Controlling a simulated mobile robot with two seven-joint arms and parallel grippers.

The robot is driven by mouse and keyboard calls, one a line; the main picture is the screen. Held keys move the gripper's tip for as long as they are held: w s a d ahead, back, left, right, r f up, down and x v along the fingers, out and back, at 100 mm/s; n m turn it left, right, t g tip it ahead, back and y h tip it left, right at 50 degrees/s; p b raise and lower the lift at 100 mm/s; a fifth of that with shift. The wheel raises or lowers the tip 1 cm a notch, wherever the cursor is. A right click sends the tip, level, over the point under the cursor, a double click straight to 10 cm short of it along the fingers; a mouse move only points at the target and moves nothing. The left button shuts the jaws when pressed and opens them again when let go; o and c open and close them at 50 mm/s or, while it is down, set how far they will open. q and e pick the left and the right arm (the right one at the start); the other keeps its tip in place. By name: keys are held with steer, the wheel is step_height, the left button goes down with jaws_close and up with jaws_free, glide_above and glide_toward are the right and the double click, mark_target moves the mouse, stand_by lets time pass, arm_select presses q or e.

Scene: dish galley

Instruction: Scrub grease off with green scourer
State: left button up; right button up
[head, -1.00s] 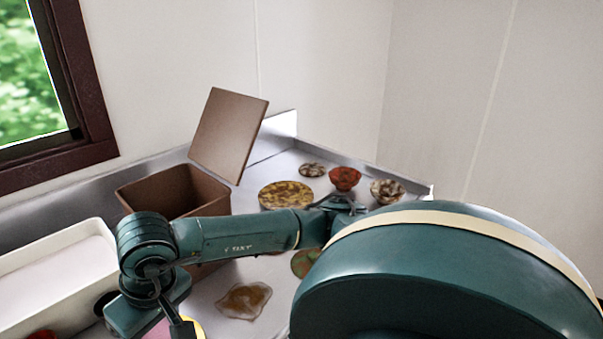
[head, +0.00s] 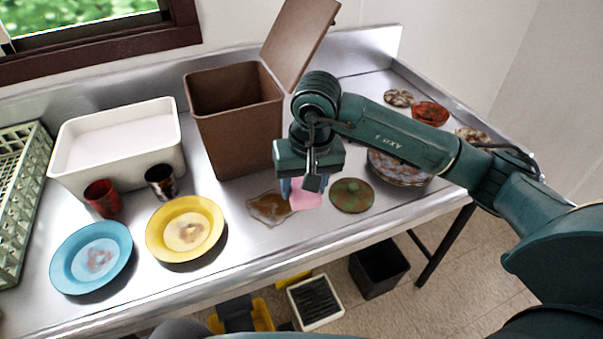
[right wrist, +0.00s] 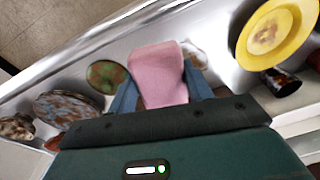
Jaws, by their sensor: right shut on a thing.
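My right gripper (head: 306,186) is shut on a pink pad (head: 305,198), held low at the counter just right of a brown greasy stain (head: 268,208). The pad also shows between the fingers in the right wrist view (right wrist: 158,72). I cannot tell whether the pad touches the counter. A round green, brown-smeared disc (head: 352,195) lies just right of the pad; I cannot tell whether it is a lid or a scourer. My left gripper is not in view.
A brown bin (head: 238,135) with a raised lid stands behind. Dirty dishes (head: 400,172) stand right, partly behind my arm. The front counter edge is close.

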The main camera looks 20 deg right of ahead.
steer(key=shift+w+a+m+g, duration=0.2)
steer(key=shift+w+a+m, duration=0.1)
steer(key=shift+w, duration=0.3)
steer(key=shift+w+a+m+g, duration=0.2)
steer(key=shift+w+a, duration=0.1)
steer(key=shift+w, duration=0.25)
steer(key=shift+w+a+f+h, duration=0.15)
steer(key=shift+w+a+h, duration=0.15)
steer(key=shift+w+a, duration=0.05)
step_height(320, 180, down, 5)
steer(key=shift+r+b, duration=0.1)
steer(key=shift+b, duration=1.1)
steer(key=shift+d, duration=0.1)
